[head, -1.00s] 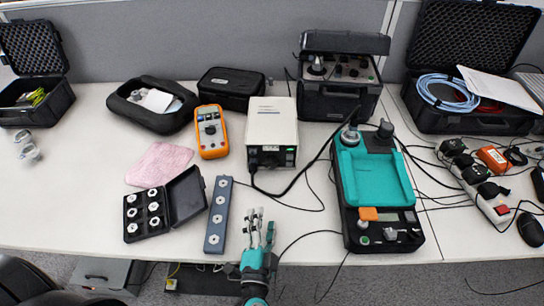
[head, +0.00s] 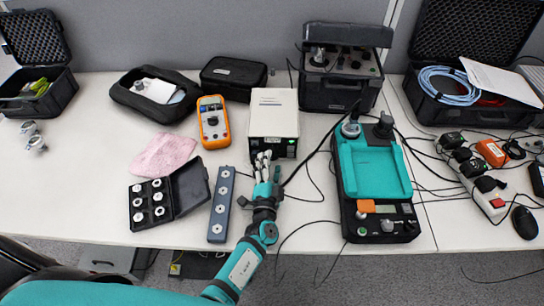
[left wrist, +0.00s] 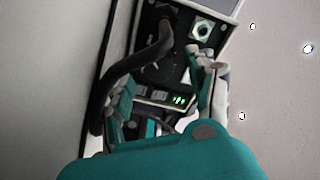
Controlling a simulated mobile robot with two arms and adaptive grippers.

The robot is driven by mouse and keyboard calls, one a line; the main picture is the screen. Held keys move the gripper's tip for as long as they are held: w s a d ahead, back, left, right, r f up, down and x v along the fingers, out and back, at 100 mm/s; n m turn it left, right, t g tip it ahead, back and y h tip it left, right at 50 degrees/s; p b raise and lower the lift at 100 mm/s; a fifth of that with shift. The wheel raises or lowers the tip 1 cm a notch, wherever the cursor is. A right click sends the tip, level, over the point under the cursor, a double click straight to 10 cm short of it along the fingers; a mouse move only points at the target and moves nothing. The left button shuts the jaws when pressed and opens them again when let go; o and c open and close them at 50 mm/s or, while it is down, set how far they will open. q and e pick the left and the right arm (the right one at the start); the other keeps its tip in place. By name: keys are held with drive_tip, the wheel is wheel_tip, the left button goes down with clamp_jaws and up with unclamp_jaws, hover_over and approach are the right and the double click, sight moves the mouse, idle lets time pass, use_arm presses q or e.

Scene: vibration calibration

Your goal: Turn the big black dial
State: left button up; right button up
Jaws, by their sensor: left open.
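A white box-shaped unit (head: 274,103) stands at the middle of the table, with a black front panel facing me. In the left wrist view its front panel (left wrist: 180,68) shows a thick black cable (left wrist: 152,62), a silver hex fitting (left wrist: 203,30) and small green lights (left wrist: 180,100). A dark round shape on that panel may be the big black dial, but it is too dark to be sure. My left gripper (head: 264,160) is open just in front of this unit; its fingers (left wrist: 168,88) frame the panel's lower part, with nothing seen between them. My right gripper is out of view.
A teal device (head: 372,172) with black knobs stands to the right. An orange multimeter (head: 213,122), a pink cloth (head: 163,154), an open box of fittings (head: 152,204) and a grey bar (head: 221,205) lie to the left. Black cables run right of my gripper.

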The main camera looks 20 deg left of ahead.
use_arm(q)
drive_tip(key=shift+w+a, duration=0.25)
drive_tip(key=shift+w, duration=1.05)
